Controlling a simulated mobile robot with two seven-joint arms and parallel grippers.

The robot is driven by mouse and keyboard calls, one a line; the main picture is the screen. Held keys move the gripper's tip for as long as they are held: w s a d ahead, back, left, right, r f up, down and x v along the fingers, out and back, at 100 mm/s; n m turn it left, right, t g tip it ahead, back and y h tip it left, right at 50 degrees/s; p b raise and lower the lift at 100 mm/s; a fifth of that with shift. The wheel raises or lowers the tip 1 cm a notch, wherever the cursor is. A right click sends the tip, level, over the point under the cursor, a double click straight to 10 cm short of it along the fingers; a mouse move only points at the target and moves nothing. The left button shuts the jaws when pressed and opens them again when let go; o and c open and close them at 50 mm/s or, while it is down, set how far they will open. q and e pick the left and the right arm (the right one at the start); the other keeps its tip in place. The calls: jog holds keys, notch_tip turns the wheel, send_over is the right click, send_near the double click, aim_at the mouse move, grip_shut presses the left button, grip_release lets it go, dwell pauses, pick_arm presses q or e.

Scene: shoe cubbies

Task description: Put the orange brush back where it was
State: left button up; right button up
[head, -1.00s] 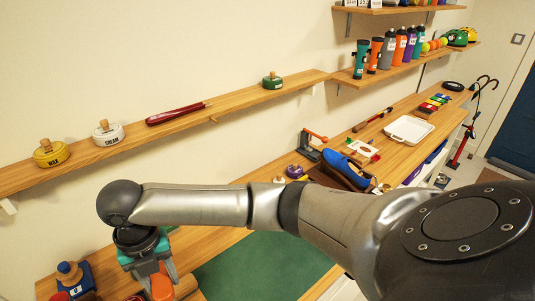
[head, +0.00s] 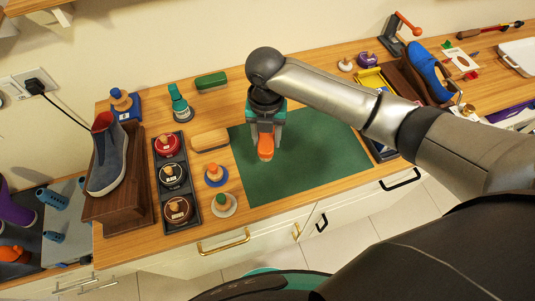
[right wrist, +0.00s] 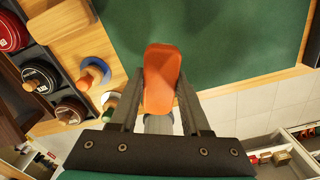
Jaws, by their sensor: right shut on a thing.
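My right gripper (head: 265,140) is shut on the orange brush (head: 265,150), over the left part of the green mat (head: 310,165). In the right wrist view the orange brush (right wrist: 162,75) stands out between the two fingers (right wrist: 155,110), its orange top toward the camera. The gripper covers part of it, and I cannot tell how high it is above the mat. My left gripper is not in view.
Left of the mat are a tan brush (head: 210,139), a blue dauber (head: 215,174), a white dauber (head: 222,203) and a tray of tins (head: 157,198). A green brush (head: 211,82) lies behind. A shoe (head: 107,160) sits on a wooden stand. The mat's middle is clear.

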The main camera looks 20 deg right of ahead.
aim_at(267, 138)
notch_tip(267, 138, down, 8)
jog(key=shift+b, duration=0.55)
jog(key=shift+f, duration=0.15)
jog(key=o, duration=1.2)
notch_tip(267, 138, up, 12)
jog(key=shift+r+p, duration=0.2)
jog(key=shift+p, duration=0.7)
